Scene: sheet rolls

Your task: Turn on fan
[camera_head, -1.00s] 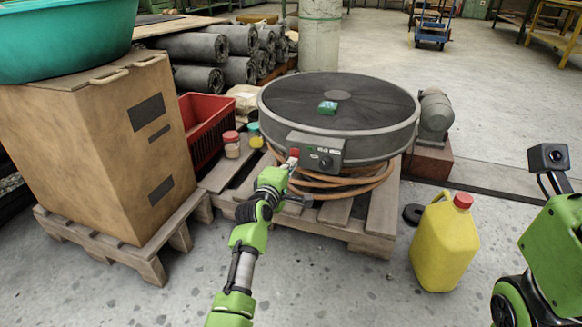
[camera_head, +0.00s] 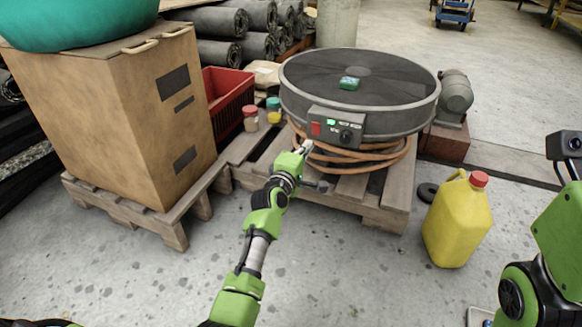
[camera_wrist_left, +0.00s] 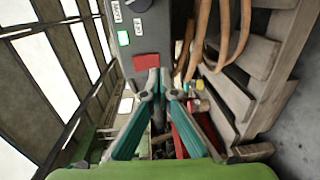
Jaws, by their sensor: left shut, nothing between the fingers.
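The fan (camera_head: 400,82) is a wide, dark round drum with a mesh top, standing on a wooden pallet. Its grey control box (camera_head: 350,138) faces me, with a red switch (camera_head: 316,129), a bright green light (camera_head: 331,122) and a black knob (camera_head: 346,136). My left gripper (camera_head: 306,147) is shut and empty, just below the red switch. In the left wrist view, the closed fingertips (camera_wrist_left: 160,78) are close to the red switch (camera_wrist_left: 145,62); a small gap seems to lie between them. My right gripper is out of view.
Orange hose (camera_head: 355,157) coils under the control box. A yellow jug (camera_head: 457,225) stands on the floor at right. A tall brown box (camera_head: 110,120) stands at left, with a red crate (camera_head: 229,97) and two small jars (camera_head: 250,118) beside it.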

